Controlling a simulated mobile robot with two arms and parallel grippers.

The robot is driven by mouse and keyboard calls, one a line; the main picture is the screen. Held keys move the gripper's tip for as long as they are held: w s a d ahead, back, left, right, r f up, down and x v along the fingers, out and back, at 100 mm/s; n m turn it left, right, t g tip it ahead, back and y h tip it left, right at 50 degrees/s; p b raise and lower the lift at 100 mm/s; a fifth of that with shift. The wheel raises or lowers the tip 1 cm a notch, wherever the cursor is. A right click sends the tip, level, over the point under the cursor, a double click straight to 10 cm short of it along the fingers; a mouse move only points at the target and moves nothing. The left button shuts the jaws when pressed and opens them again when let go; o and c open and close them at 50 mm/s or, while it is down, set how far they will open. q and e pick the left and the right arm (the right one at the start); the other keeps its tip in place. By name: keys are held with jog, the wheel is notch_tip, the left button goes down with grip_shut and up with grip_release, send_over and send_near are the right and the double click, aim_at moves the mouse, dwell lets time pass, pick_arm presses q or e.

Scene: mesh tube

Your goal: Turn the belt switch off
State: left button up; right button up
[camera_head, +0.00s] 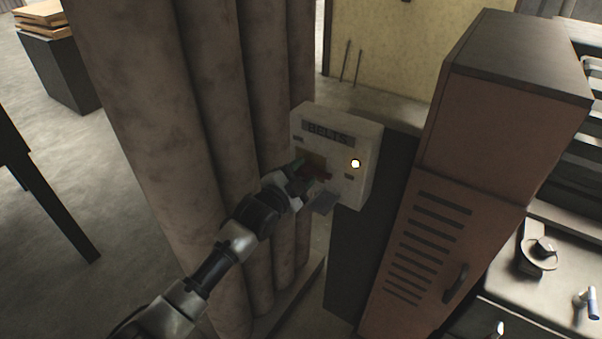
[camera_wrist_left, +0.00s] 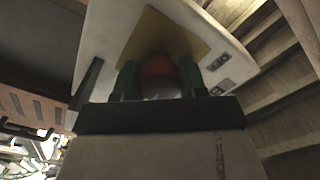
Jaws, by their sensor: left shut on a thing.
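The belt switch box (camera_head: 362,136) is a pale box labelled "BELTS" on a dark post in the middle of the head view. A small lamp (camera_head: 355,163) on its face glows. A red switch handle (camera_head: 318,172) sits on a yellowish plate (camera_head: 312,158). My left gripper (camera_head: 305,175) is at the front of the box, with its fingers around the handle. In the left wrist view, the green-edged fingers are on both sides of a rounded red knob (camera_wrist_left: 160,68) in front of the yellow plate (camera_wrist_left: 150,28). The gripper hides part of the handle. My right gripper is not in view.
Thick vertical columns (camera_head: 165,130) stand just left of the box, close to my left arm. A brown locker (camera_head: 430,240) with vents stands to its right. A bench (camera_head: 560,270) with small items is at the far right. Open floor (camera_head: 50,200) lies at the left.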

pick_arm(q)
jog(key=n, duration=0.4)
jog(key=shift+n, duration=0.3)
jog(key=n, duration=0.4)
jog(key=shift+n, duration=0.3)
jog(key=n, duration=0.4)
jog(key=shift+n, duration=2.4)
jog(key=shift+r, duration=0.1)
jog(key=o, duration=0.9)
jog(key=shift+s, duration=0.1)
